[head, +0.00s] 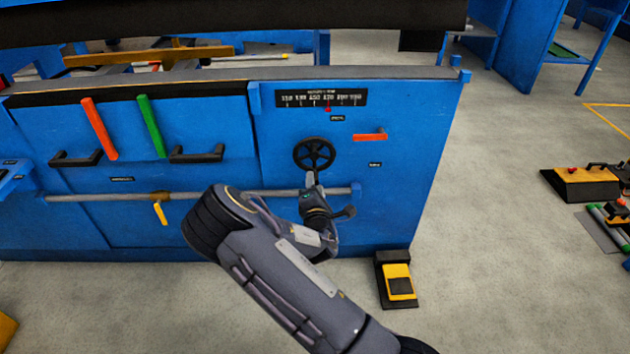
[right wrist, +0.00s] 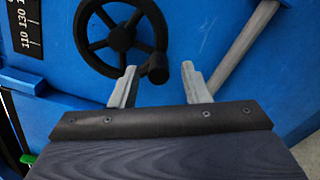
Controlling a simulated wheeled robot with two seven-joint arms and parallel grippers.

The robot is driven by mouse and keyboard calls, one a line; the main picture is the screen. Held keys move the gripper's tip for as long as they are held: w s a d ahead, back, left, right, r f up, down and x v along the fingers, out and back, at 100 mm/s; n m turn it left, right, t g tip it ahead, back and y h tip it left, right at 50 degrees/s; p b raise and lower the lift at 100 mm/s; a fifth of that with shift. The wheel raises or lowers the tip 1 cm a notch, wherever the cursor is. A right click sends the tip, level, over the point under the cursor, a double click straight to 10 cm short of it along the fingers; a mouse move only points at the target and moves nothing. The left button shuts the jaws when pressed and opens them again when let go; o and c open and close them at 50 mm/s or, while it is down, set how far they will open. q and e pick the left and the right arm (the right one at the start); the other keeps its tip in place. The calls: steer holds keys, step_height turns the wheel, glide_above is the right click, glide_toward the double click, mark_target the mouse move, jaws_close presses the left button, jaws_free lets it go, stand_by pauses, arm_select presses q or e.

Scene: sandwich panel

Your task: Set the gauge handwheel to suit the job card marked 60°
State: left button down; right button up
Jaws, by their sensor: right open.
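The black handwheel (head: 314,154) is on the blue panel's right part. In the right wrist view the spoked handwheel (right wrist: 115,32) shows with its crank knob (right wrist: 158,68). My right gripper (head: 311,178) is just below the wheel. In the wrist view its two fingers (right wrist: 158,84) are apart, with the knob near and between their tips; I cannot tell whether they touch it. The gauge scale (head: 321,98) is above the wheel, with a red pointer (head: 328,109) right of its middle. The job card marked 60° is not legible in view. My left gripper is not in view.
A grey rail (head: 100,197) runs across the panel below the wheel. A red lever (head: 370,136) is right of the wheel. Red (head: 98,128) and green (head: 151,126) bars are at left. A yellow pedal (head: 398,283) stands on the floor.

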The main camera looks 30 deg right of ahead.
steer(key=p+v, duration=0.1)
steer(key=v, duration=0.4)
steer(key=shift+s+a, duration=0.15)
steer(key=shift+s, duration=0.2)
